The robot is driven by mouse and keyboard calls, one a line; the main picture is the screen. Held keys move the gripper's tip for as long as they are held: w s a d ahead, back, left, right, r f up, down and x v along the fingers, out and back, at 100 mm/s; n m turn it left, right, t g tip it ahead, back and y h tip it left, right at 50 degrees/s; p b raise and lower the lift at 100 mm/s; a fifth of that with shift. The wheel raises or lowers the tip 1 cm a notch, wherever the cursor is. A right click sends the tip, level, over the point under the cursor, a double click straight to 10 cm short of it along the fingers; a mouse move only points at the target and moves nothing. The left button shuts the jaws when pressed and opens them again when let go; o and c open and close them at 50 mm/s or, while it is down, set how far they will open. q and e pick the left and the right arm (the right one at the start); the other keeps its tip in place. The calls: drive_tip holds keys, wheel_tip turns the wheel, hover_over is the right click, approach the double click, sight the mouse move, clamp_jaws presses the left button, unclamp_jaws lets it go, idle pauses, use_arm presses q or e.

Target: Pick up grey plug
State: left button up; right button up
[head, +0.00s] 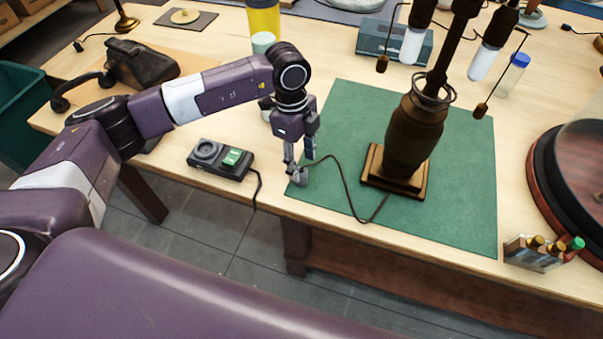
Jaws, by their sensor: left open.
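The grey plug (299,177) is small and lies at the left edge of the green mat (335,215). A dark cord (345,185) runs from beside it across the mat to the base of the brown lamp (413,140). My left gripper (299,162) points down right above the plug, with its fingers apart. The fingertips are close to the plug and partly overlap it in this view. I cannot tell whether they touch it. My right gripper is not in view.
A black socket box (205,152) with a green switch sits left of the mat near the table's front edge. A cup (263,43) and a yellow container (263,17) stand behind my left arm. A small bottle rack (533,254) is at front right. The mat's front is mostly clear.

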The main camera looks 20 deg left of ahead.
sight(301, 171)
use_arm(q)
wheel_tip(301, 171, down, 4)
drive_tip(key=shift+s+f+p, duration=0.15)
drive_tip(key=shift+f+p, duration=0.1)
drive_tip(key=shift+p, duration=0.75)
drive_tip(key=shift+f, duration=0.3)
drive_tip(key=shift+c, duration=0.6)
drive_tip(key=c, duration=1.1)
drive_tip(key=shift+r, duration=0.15)
